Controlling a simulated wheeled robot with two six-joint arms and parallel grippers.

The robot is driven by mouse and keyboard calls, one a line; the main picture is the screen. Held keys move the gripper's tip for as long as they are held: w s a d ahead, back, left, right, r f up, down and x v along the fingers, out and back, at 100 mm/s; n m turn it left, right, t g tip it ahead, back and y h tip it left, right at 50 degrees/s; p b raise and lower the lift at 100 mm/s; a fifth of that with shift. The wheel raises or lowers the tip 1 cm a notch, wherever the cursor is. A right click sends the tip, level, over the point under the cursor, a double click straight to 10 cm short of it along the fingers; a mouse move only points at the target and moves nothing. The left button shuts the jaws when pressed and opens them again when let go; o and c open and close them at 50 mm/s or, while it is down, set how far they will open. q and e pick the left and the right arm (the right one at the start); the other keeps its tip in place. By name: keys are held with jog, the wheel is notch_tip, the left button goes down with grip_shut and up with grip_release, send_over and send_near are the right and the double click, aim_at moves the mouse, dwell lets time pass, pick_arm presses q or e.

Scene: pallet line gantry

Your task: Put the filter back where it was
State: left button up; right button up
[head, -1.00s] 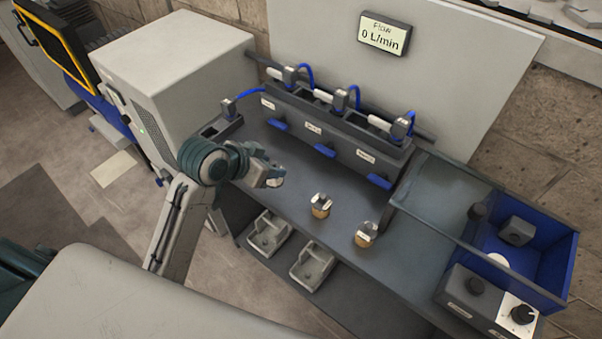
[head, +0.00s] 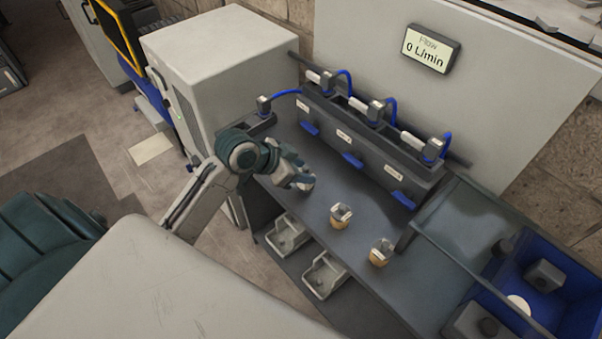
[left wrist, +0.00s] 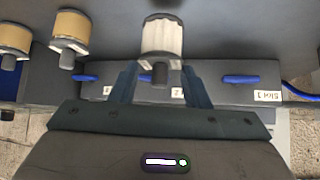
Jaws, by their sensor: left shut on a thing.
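A white ribbed filter (left wrist: 162,38) with a grey cap is between the fingers of my left gripper (left wrist: 160,78) in the left wrist view. In the head view my left gripper (head: 300,178) is shut on it, over the front left part of the bench; the filter is partly hidden by the fingers. Two tan filters with pale tops, one nearer (head: 341,217) and one farther right (head: 381,253), stand on the bench to its right. Behind is a dark housing (head: 365,160) with labelled slots, blue levers and hose-fitted heads. My right gripper is not in view.
Two grey trays (head: 287,237) (head: 325,276) sit low at the bench front. A blue bin (head: 570,300) and a glass-like guard stand at the right. A flow display (head: 430,48) reads 0 L/min. A white cabinet (head: 215,50) stands at the left.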

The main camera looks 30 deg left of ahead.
pick_arm(q)
jog(key=shift+s+f, duration=0.1)
jog(key=shift+f, duration=0.9)
jog(key=shift+f, duration=0.1)
jog(key=o, duration=1)
jog(key=shift+o, duration=0.2)
jog(key=v, duration=1.2)
